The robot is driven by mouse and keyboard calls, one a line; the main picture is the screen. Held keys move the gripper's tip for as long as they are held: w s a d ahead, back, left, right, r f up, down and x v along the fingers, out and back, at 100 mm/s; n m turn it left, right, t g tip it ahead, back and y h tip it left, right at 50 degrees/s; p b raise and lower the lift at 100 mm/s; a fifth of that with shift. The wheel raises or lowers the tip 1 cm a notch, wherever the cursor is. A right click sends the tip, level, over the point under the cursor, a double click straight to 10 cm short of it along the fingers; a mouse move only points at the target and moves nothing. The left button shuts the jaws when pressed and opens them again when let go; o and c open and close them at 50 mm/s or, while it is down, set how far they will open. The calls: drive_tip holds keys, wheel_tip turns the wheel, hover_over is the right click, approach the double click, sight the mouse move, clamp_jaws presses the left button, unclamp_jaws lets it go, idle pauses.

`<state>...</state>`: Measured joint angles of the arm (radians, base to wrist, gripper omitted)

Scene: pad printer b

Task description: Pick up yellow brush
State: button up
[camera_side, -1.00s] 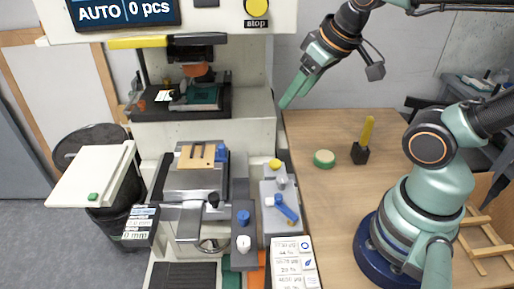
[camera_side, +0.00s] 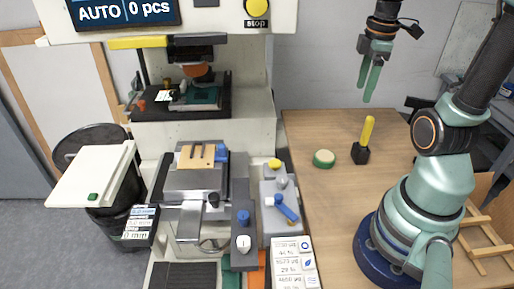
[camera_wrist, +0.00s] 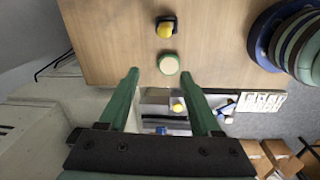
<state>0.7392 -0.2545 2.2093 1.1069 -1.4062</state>
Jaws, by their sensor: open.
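The yellow brush (camera_side: 367,131) stands upright in a small black holder (camera_side: 360,154) on the wooden table. In the wrist view the brush (camera_wrist: 165,30) shows end-on at the top, in its dark holder (camera_wrist: 172,19), beyond the fingertips. My gripper (camera_side: 369,84) is open and empty, its green fingers pointing down, above the brush and apart from it. In the wrist view my gripper (camera_wrist: 162,76) has its two fingers spread wide with nothing between them held.
A round green-rimmed pad (camera_side: 324,159) lies on the wooden table (camera_side: 330,205) left of the brush. The printer (camera_side: 201,120) with its levers and buttons stands left of the table. A wooden frame (camera_side: 487,240) lies at the right. The table around the brush is mostly clear.

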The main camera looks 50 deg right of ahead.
sight(368, 128)
drive_tip(key=s+d, duration=0.1)
drive_tip(key=s+d+n, duration=0.1)
drive_tip(key=shift+s+d+f+g, duration=0.2)
drive_tip(key=shift+d+f+g, duration=0.1)
drive_tip(key=shift+d+f, duration=0.1)
drive_tip(key=shift+s+d+f+n+y, duration=0.15)
drive_tip(key=shift+s+d+n+y, duration=0.1)
drive_tip(key=shift+n+y, duration=0.05)
drive_tip(key=shift+f, duration=0.3)
drive_tip(key=f, duration=1.1)
drive_tip(key=shift+a+f, duration=0.2)
clamp_jaws()
